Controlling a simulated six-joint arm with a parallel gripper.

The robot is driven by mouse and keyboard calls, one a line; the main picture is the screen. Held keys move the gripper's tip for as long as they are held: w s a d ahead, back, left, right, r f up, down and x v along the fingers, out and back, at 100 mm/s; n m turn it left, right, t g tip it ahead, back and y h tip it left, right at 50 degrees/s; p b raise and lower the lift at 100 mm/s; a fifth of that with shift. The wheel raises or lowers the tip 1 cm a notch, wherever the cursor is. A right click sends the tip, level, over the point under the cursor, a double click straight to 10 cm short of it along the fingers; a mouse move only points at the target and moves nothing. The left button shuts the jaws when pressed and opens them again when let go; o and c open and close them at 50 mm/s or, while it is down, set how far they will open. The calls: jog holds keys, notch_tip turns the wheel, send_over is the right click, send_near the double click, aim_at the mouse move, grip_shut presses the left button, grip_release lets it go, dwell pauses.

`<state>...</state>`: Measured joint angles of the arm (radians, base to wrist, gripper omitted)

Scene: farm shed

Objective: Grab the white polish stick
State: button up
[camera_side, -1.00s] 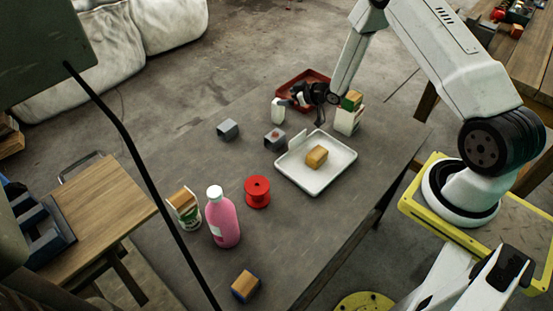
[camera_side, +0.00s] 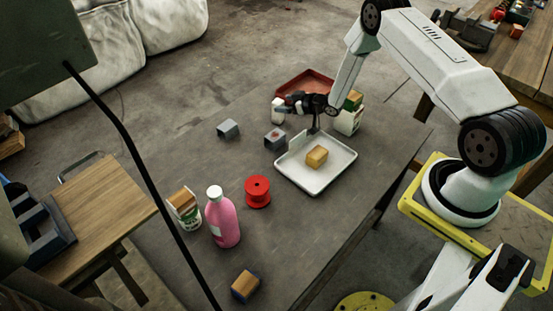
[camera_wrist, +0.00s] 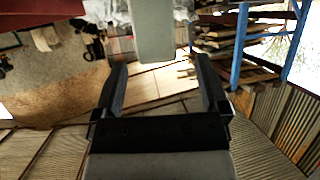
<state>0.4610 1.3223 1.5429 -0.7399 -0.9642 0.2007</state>
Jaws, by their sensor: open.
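The white polish stick (camera_side: 277,112) looks like a small pale upright block on the grey table, in front of the red tray. My gripper (camera_side: 293,103) is just to its right in the side view, lying roughly level, with its dark jaws toward the stick. In the wrist view my open gripper (camera_wrist: 160,75) has its two black fingers apart. A pale block, likely the stick (camera_wrist: 152,35), comes in from the top edge, in line with the gap. Nothing shows gripped. Whether the fingers overlap the stick is unclear.
A red tray (camera_side: 306,80) lies behind my gripper, a white carton (camera_side: 348,120) to its right. A white tray (camera_side: 335,179) with a tan block (camera_side: 316,156) is in front. Grey blocks (camera_side: 228,128), a red spool (camera_side: 257,192) and a pink bottle (camera_side: 222,222) stand leftward and nearer.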

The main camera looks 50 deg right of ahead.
aim_at(279, 102)
jog(key=shift+w, duration=0.25)
jog(key=shift+x, duration=2.5)
jog(key=shift+r, duration=0.1)
grip_shut()
